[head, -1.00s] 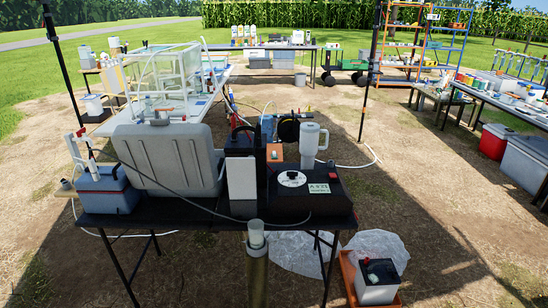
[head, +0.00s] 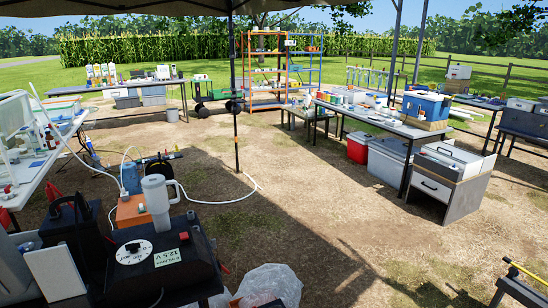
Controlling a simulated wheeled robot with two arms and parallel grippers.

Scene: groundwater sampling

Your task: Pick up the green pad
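I cannot make out a green pad for certain in the head view. The long table (head: 398,124) right of centre carries many small items, too small to tell apart. The pale green patch (head: 167,258) on the black box (head: 150,278) at the near left looks like a display or label reading 12.5 V. Neither of my grippers is in view.
A tent pole (head: 235,95) rises left of centre. A grey drawer cabinet (head: 447,184), a red cooler (head: 358,147) and an orange and blue shelf (head: 282,70) stand beyond. Bare ground in the middle is open.

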